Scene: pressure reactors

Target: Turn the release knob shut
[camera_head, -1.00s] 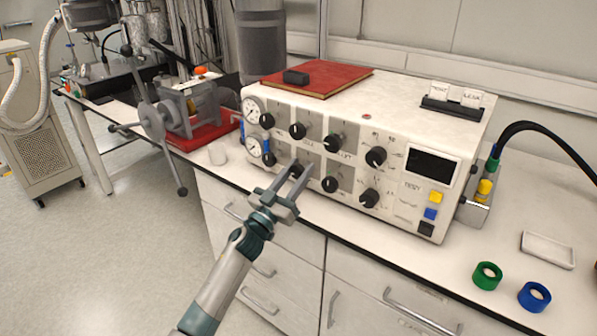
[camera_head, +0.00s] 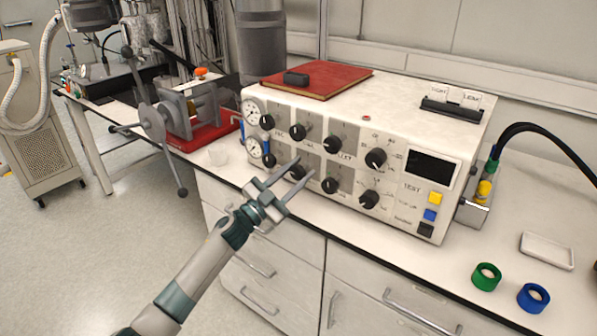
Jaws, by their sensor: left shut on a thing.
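The white control box (camera_head: 408,99) stands on the bench with two rows of black knobs on its front. My left gripper (camera_head: 300,168) reaches in from below, its two fingers either side of a black knob (camera_head: 297,172) in the lower row, shut on it. The fingers partly hide this knob and its marking. The panel labels are too small to read, so I cannot tell from print which knob is the release knob. My right gripper is not in view.
Neighbouring knobs (camera_head: 330,185) sit close to the right of the fingers. Two gauges (camera_head: 252,112) are at the panel's left end. A red book (camera_head: 330,80) lies on top of the box. Green (camera_head: 487,276) and blue (camera_head: 534,297) rings lie on the bench at right.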

